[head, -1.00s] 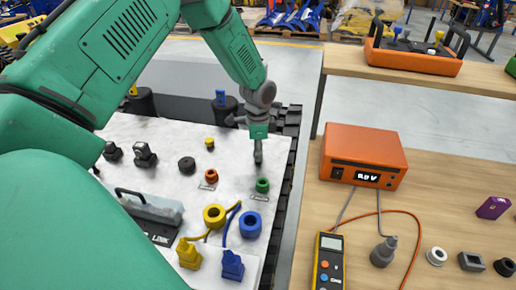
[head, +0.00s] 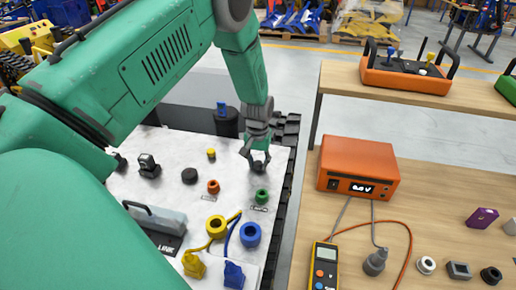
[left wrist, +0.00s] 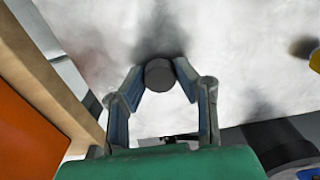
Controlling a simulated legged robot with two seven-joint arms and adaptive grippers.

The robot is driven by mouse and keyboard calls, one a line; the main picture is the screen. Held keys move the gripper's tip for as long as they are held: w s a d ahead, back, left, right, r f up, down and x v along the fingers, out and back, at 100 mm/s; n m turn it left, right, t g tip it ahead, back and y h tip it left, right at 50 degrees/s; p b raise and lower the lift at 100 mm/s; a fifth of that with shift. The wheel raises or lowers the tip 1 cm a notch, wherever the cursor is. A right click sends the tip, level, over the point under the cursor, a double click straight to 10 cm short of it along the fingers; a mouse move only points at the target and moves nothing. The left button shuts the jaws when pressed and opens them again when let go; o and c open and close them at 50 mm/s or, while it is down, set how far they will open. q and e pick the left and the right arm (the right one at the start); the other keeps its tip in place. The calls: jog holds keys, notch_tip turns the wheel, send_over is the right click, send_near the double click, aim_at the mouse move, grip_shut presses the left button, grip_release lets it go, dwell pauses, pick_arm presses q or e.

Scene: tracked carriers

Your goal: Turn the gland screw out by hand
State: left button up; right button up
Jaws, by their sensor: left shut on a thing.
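My left gripper (head: 259,163) reaches down to the far right part of the white panel top. Its two fingers are shut on a dark grey round piece, the gland screw (head: 258,167). In the left wrist view the screw's round dark end (left wrist: 159,75) shows between the fingertips of my left gripper (left wrist: 160,86), over the white surface. How far the screw stands out of its seat is hidden. My right gripper is not in view.
A dark track edge (head: 283,175) borders the panel. An orange meter box (head: 357,167) stands on the wooden table to the right.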

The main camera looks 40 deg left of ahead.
pick_arm(q)
jog(key=shift+w+n, duration=0.2)
jog(key=shift+n, duration=0.7)
jog(key=n+p, duration=0.1)
jog(key=n, duration=0.3)
jog(key=shift+r+n, duration=0.15)
jog(key=shift+n, duration=0.15)
jog(key=n+p, duration=0.1)
jog(key=n, duration=0.4)
jog(key=shift+a, duration=0.1)
jog(key=o, duration=0.9)
jog(key=shift+f, duration=0.2)
